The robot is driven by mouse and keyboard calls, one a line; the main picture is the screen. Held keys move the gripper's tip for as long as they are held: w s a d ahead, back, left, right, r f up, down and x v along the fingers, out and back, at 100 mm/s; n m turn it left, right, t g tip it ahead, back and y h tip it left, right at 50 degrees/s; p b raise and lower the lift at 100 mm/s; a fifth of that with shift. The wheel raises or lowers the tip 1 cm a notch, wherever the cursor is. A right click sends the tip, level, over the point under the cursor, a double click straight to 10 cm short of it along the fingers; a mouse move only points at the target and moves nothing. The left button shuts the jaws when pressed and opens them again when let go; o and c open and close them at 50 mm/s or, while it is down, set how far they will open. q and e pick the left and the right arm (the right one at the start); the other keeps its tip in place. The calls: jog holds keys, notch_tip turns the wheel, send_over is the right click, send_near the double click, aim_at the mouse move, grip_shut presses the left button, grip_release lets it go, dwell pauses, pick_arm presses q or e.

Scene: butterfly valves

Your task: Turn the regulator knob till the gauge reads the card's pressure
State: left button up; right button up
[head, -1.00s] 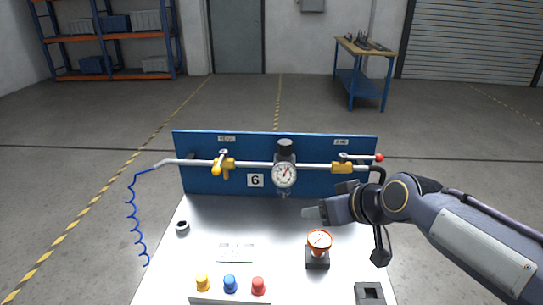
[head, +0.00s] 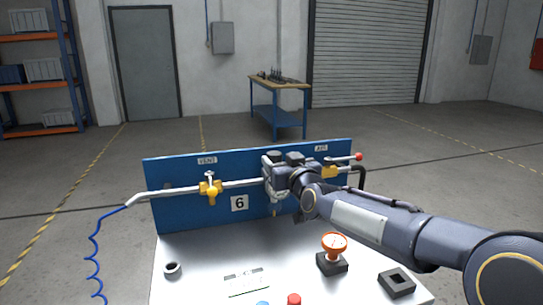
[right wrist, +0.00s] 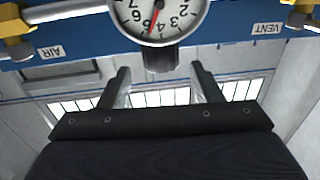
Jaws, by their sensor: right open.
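The regulator knob (head: 275,154) is dark and sits on top of the regulator, at the middle of the pipe on the blue panel. My right gripper (head: 270,167) is in front of it and hides most of the regulator and gauge in the head view. My left gripper is out of view.
A yellow VENT valve (head: 210,190) is at left on the pipe, and a yellow AIR valve (head: 329,171) with a red-tipped lever at right.

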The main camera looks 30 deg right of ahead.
aim_at(273, 153)
jog(key=shift+w+d+p, duration=0.15)
jog(key=shift+w+p, duration=0.05)
jog(key=shift+w, duration=0.95)
jog(key=shift+w+d+p, duration=0.1)
jog(key=shift+w+p, duration=0.05)
jog(key=shift+w, duration=1)
jog(key=shift+c, duration=0.5)
jog(key=c, duration=0.9)
jog(key=m+h+p, duration=0.1)
jog(key=p, duration=0.4)
jog(key=shift+a+r+h+p, duration=0.1)
jog(key=shift+r+h+p, duration=0.2)
jog(key=shift+r+h, duration=0.1)
jog(key=shift+f+m+g+h, duration=0.3)
jog(key=o, duration=1)
jog(key=shift+f, duration=0.1)
jog(key=shift+s, duration=0.15)
